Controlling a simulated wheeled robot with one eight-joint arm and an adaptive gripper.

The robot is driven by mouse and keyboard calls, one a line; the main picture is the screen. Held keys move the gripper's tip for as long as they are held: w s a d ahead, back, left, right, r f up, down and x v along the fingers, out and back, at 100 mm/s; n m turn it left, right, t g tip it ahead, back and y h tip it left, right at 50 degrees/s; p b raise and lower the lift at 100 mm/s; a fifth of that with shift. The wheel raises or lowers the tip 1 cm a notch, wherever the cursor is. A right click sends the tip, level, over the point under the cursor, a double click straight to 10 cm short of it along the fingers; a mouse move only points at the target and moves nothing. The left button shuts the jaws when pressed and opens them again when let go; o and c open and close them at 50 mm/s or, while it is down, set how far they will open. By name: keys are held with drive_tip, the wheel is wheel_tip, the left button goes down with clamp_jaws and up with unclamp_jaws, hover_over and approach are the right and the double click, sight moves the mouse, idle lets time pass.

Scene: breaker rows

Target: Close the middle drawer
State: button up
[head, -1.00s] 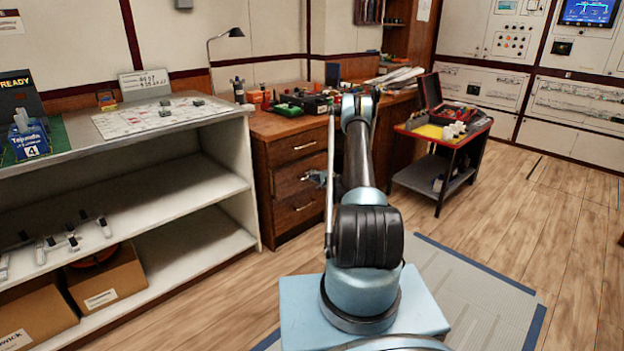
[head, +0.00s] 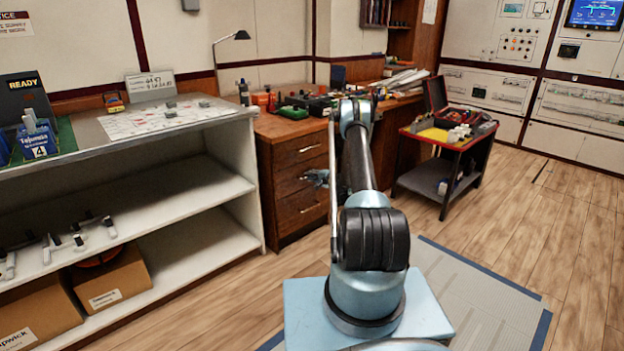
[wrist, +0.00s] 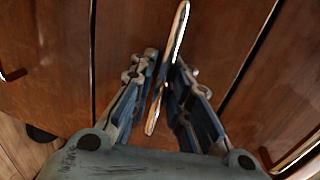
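The wooden desk has three stacked drawers on its left side. The middle drawer (head: 291,181) shows between the top drawer (head: 291,150) and the bottom drawer (head: 298,211); whether it stands slightly out is hard to tell. In the wrist view its front (wrist: 125,30) fills the middle, with a long metal handle (wrist: 181,22) crossing it. My gripper (wrist: 165,66) is open, one finger on each side of the handle, with visible gaps. In the head view my gripper (head: 318,178) is small in front of the middle drawer, partly hidden by my arm.
A white shelf unit (head: 190,200) stands left of the desk, close to the drawers. A red-and-black cart (head: 437,137) stands to the right. Tools and a lamp (head: 240,36) are on the desktop. The wooden floor (head: 500,230) at right is clear.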

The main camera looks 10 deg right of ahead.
drive_tip(key=shift+d, duration=0.1)
drive_tip(key=v, duration=1.2)
drive_tip(key=shift+f, duration=0.1)
